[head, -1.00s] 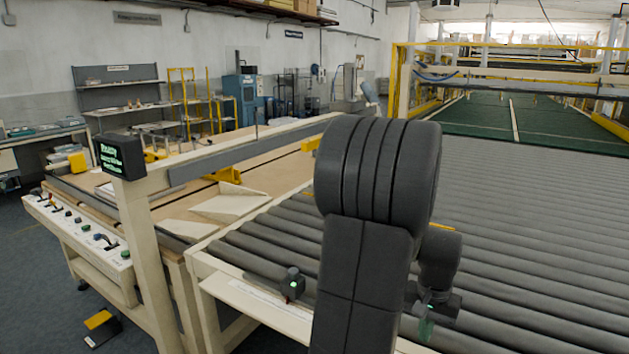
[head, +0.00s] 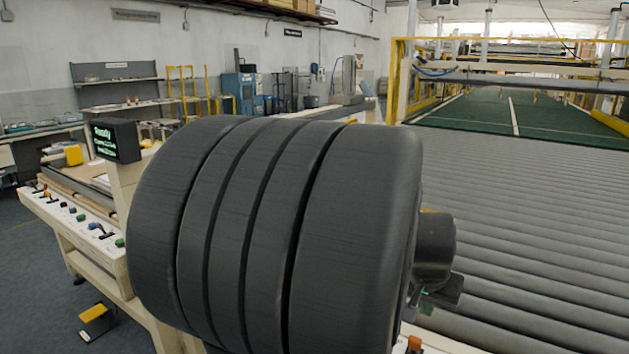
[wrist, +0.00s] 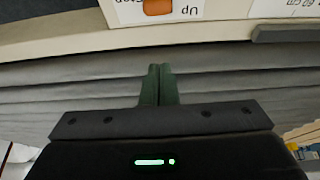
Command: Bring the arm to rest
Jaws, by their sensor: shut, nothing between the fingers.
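My gripper (wrist: 159,84) shows in the wrist view with its two green fingers side by side and shut, nothing between them. It is over the grey rollers (wrist: 220,82), with a cream panel edge beyond its tips. In the head view my dark arm fills the middle and hides much of the machine. Only a small part of my gripper (head: 426,303) shows there, behind the arm at its right side.
An orange button (wrist: 158,7) marked "Up" sits on the cream panel. The roller bed (head: 530,230) runs off to the right, clear of objects. A control box (head: 117,141) with a lit screen stands left. A yellow-topped pedal (head: 97,320) lies on the floor.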

